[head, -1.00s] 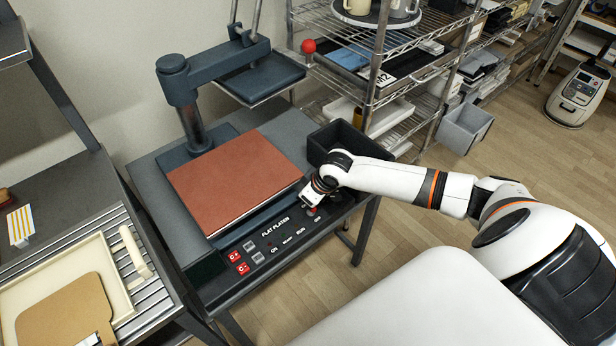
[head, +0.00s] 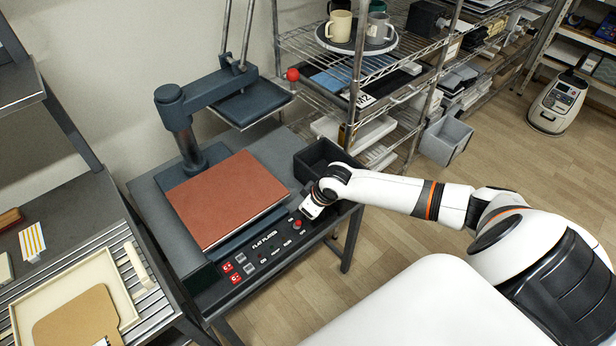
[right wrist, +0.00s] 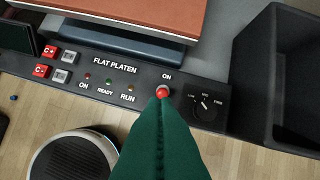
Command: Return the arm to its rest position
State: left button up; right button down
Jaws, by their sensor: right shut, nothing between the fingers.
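My right gripper (head: 311,209) is at the front right of the flat press, over its control panel (head: 252,268). In the right wrist view its dark green fingers (right wrist: 161,108) are shut together with nothing between them. Their tips overlap the red button (right wrist: 162,91) under the label ON; I cannot tell there whether they touch. In the head view the red button (head: 297,222) shows clear, just left of the gripper. The right arm stretches in from the right. My left gripper is out of view.
The press has a red-brown platen (head: 228,198) and a raised upper plate (head: 245,103). A black open bin (head: 318,158) stands close behind the gripper. A wire rack (head: 400,75) with mugs is behind. A cream tray (head: 70,262) lies at left.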

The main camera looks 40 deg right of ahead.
jog(key=s+f+m+h+b, duration=0.1)
jog(key=s+f, duration=0.6)
jog(key=f, duration=0.6)
jog(key=s+f+m+h+b, duration=0.1)
jog(key=s+f, duration=0.7)
jog(key=f, duration=0.5)
jog(key=s+a+f+g, duration=0.1)
jog(key=s+a+f, duration=0.2)
jog(key=s, duration=0.5)
jog(key=s+a+f+g+b, duration=0.1)
jog(key=s+a+f, duration=0.2)
jog(key=s, duration=0.6)
jog(key=s+a+f+g, duration=0.1)
jog(key=s+a+f, duration=0.2)
jog(key=s, duration=0.6)
notch_tip(320, 180, down, 2)
jog(key=shift+s+f+g+y, duration=0.2)
jog(key=shift+f+g+y, duration=0.1)
jog(key=shift+g, duration=0.1)
